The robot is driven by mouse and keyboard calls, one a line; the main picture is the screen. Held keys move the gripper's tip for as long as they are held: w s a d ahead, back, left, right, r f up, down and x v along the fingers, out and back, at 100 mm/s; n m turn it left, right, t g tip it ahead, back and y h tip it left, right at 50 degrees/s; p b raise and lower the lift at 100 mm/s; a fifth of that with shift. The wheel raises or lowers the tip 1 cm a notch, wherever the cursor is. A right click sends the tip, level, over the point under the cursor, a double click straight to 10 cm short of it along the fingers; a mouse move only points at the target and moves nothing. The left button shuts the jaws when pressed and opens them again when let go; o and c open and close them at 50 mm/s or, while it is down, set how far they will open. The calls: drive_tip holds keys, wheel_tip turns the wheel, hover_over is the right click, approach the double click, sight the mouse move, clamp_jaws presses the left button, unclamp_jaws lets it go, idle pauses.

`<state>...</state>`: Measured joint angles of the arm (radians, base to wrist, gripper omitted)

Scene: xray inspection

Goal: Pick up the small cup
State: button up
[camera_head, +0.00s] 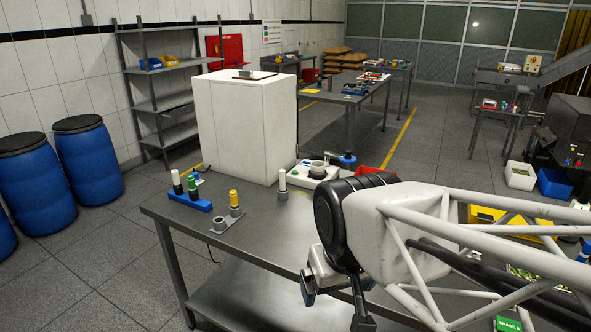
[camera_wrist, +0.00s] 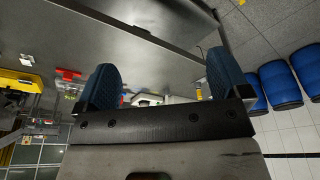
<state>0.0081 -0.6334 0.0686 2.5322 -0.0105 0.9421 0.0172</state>
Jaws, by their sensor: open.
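A small grey cup (camera_head: 219,223) stands empty-looking on a flat grey plate at the left part of the steel table (camera_head: 262,232). Beside it, a similar grey cup (camera_head: 235,211) holds a yellow-topped vial (camera_head: 233,197). Another small grey cup-like part (camera_head: 317,168) sits on a white device (camera_head: 307,177) near the table's back edge. I cannot tell which is the task's cup. My gripper (camera_head: 336,298) is open and empty, at the table's front right, apart from all of them. Its two blue-padded fingers show in the wrist view (camera_wrist: 163,82), with the white device partly visible between them.
A blue rack (camera_head: 190,202) with vials stands left of the plate. A white-capped vial (camera_head: 282,186) stands mid-table. A large white box (camera_head: 246,120) rises behind, and a red tray (camera_head: 370,172) lies at the back right. The table's front middle is clear.

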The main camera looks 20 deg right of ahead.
drive_tip(key=w+d+r+m, duration=0.2)
drive_tip(key=w+r, duration=0.2)
drive_tip(key=w, duration=0.6)
drive_tip(key=w+d+r+m, duration=0.1)
drive_tip(key=w+r+m, duration=0.25)
drive_tip(key=w, duration=0.65)
drive_tip(key=m+g, duration=0.3)
drive_tip(key=m, duration=1.1)
hover_over(318, 169)
drive_tip(key=w, duration=0.2)
wheel_tip(318, 169, down, 18)
drive_tip(key=shift+w+d+f, duration=0.4)
drive_tip(key=shift+d, duration=0.1)
drive_tip(key=shift+f, duration=0.1)
drive_tip(key=shift+f, duration=1.25)
